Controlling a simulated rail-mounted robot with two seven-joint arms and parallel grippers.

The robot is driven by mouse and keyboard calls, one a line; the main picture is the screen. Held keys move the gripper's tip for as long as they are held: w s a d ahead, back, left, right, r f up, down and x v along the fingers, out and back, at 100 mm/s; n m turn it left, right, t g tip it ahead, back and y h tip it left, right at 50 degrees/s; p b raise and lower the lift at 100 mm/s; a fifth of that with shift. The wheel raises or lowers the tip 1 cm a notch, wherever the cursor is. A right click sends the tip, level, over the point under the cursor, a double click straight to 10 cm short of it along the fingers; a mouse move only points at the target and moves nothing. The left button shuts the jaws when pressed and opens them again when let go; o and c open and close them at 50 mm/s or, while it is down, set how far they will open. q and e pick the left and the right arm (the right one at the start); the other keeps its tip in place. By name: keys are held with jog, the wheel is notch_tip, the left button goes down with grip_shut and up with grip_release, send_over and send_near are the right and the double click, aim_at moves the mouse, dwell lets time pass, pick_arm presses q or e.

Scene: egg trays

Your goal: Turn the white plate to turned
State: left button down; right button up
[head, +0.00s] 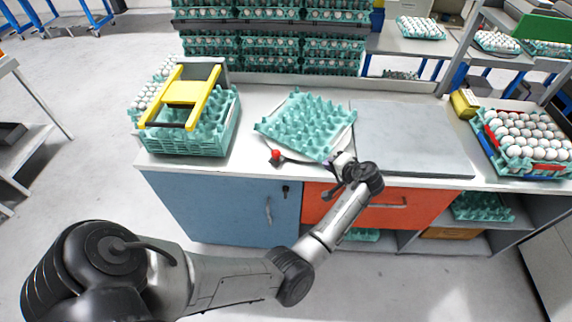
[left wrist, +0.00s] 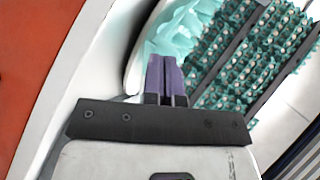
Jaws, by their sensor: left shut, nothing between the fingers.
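The white plate (head: 346,141) lies on the light counter, mostly hidden under a teal egg tray (head: 307,124); only parts of its rim show. The tray on it looks empty and sits at an angle. My left gripper (head: 340,163) is at the plate's near right edge, close to the tray's corner. In the left wrist view its two purple fingers (left wrist: 165,78) are together with nothing between them, beside the pale plate rim (left wrist: 136,62) and the tray (left wrist: 180,30). I cannot tell whether the fingers touch the rim. My right gripper is not in view.
A red knob (head: 275,155) stands at the counter's front, left of the gripper. A grey slab (head: 412,140) lies to the right. A teal tray stack with a yellow frame (head: 180,92) stands left, and an egg-filled tray (head: 527,140) far right. Stacked egg trays line the back.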

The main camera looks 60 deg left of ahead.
pick_arm(q)
jog(key=s+d+n+g+h, duration=0.1)
jog(key=s+n+g, duration=0.1)
jog(key=s+g, duration=0.25)
jog(key=b, duration=0.1)
send_near(280, 165)
jog(key=a+f, duration=0.1)
jog(key=f, duration=0.1)
jog(key=s+a+f, duration=0.1)
jog(key=shift+s+a+f, duration=0.1)
jog(key=shift+a+f, duration=0.1)
jog(key=shift+f, duration=0.15)
jog(key=shift+s+a+r, duration=0.1)
jog(key=shift+s+a, duration=0.3)
jog(key=shift+a, duration=0.45)
jog(key=shift+s+a, duration=0.35)
jog(key=shift+a, duration=0.4)
